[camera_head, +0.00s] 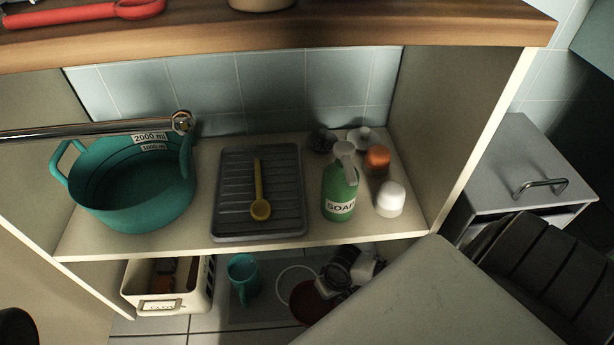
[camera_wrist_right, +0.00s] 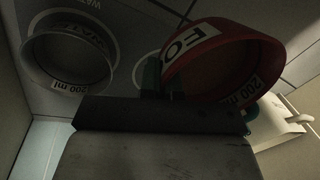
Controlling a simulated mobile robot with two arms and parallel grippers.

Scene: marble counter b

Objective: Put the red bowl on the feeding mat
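The red bowl (camera_wrist_right: 248,55), marked FOOD and 200 ml, looks tilted in the right wrist view. It also shows low in the head view (camera_head: 308,303), partly covered by my right gripper (camera_head: 343,272). The fingers of my right gripper (camera_wrist_right: 162,78) pinch the bowl's near wall. The grey feeding mat (camera_wrist_right: 126,72) lies on the floor under the shelf. A printed ring (camera_head: 281,279) on it is partly covered by the bowl. I cannot tell whether the bowl touches the mat. My left gripper is out of view.
A grey bowl (camera_wrist_right: 68,62) stands on the mat's WATER ring. A teal mug (camera_head: 243,277) and a white bin (camera_head: 172,305) stand to the left. The shelf above holds a teal pot (camera_head: 130,195), a grey rack (camera_head: 232,222) and a soap bottle (camera_head: 338,190).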

